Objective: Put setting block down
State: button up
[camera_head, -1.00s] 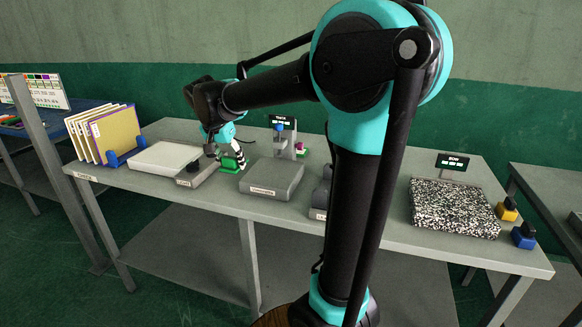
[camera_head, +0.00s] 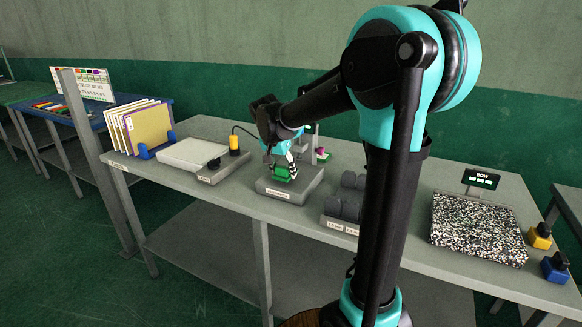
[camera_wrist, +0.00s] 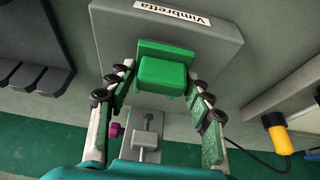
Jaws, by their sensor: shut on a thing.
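The setting block is a green block (camera_head: 281,174) that also shows in the wrist view (camera_wrist: 163,72). My gripper (camera_head: 280,166) is shut on it; in the wrist view the fingers (camera_wrist: 163,82) stand on both sides of the block. The block is over the grey platform (camera_head: 305,187) in the middle of the table, whose label reads "Vimbretta" in the wrist view (camera_wrist: 215,45). I cannot tell whether the block touches the platform. Part of the platform and its stand are hidden behind my arm and gripper.
At the left are a white slab (camera_head: 188,154), a grey base with a yellow-and-black piece (camera_head: 234,145), and upright boards (camera_head: 148,125). Dark rounded pieces (camera_head: 345,207) stand right of the platform. A speckled slab (camera_head: 475,228) lies further right, beside yellow and blue blocks.

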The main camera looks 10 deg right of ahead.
jog(key=shift+w+d, duration=0.5)
jog(key=shift+w, duration=0.25)
jog(key=w+d, duration=0.1)
jog(key=w+d+f, duration=0.1)
jog(key=w, duration=0.1)
jog(key=shift+w+d, duration=0.15)
jog(key=shift+d, duration=0.05)
jog(key=shift+f, duration=0.25)
jog(key=shift+f, duration=0.15)
jog(key=o, duration=1.2)
jog(key=shift+o, duration=0.2)
jog(key=v, duration=1.2)
jog(key=shift+r, duration=0.2)
